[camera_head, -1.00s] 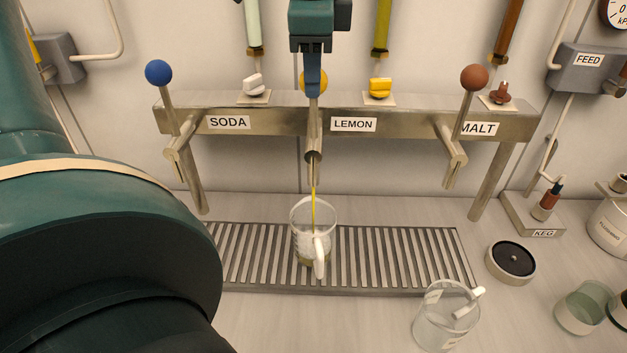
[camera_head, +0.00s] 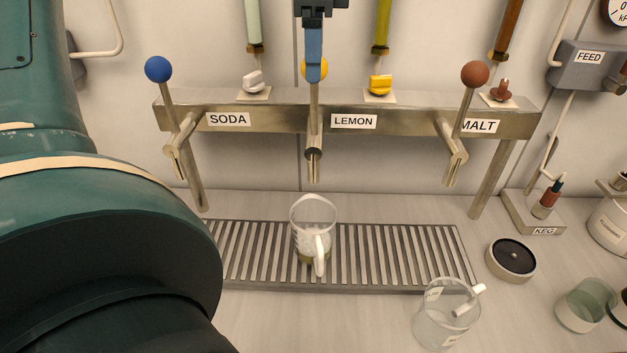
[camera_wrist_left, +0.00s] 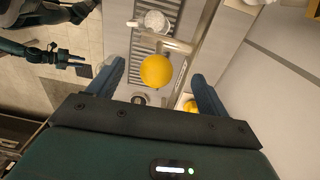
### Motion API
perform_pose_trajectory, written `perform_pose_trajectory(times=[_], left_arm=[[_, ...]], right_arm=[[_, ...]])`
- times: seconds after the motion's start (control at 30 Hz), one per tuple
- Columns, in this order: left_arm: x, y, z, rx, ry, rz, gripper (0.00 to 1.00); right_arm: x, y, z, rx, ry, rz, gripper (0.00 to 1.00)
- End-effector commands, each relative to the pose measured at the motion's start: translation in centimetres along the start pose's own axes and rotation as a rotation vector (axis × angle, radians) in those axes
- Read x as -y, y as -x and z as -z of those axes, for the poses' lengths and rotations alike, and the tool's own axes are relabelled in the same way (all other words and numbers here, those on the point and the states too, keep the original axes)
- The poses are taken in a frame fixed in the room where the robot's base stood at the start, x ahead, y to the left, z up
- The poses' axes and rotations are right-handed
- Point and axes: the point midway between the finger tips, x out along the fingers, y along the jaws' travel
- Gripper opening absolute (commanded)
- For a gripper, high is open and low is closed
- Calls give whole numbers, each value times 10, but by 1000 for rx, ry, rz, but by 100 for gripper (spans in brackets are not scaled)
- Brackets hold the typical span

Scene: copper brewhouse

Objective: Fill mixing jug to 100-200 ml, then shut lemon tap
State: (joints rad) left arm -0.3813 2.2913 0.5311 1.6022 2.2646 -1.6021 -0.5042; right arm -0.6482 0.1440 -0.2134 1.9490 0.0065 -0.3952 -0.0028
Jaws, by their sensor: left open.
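The lemon tap's yellow ball handle (camera_head: 305,68) stands upright above its spout (camera_head: 313,165), partly hidden behind my left gripper (camera_head: 314,72). No stream falls from the spout. The wrist view shows the yellow ball (camera_wrist_left: 157,71) between and beyond the two blue fingers of my left gripper (camera_wrist_left: 160,88), which are wide apart. The clear mixing jug (camera_head: 314,218) stands on the drip grate below the spout, with a little yellowish liquid at its bottom; its marks are too small to read. My right gripper (camera_wrist_left: 70,58) seems to show at the wrist view's left; its jaws are unclear.
The soda tap has a blue ball (camera_head: 158,69) and the malt tap a brown ball (camera_head: 474,75), one on each side. Another clear jug (camera_head: 446,318) stands in front of the drip grate (camera_head: 400,260). A black-topped round disc (camera_head: 511,258) sits to the right.

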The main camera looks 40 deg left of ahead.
Motion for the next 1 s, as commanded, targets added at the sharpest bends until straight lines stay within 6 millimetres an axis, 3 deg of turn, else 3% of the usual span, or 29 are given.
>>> perform_pose_trajectory(times=[0.33,0.8,1.0], left_arm=[[0,5,0,-1,0,1,82],[0,61,1,-1,1,1,82],[0,70,0,0,0,-1,82]], right_arm=[[0,0,0,0,0,0,36],[0,0,0,0,0,-1,36],[0,0,0,0,0,-1,36]])
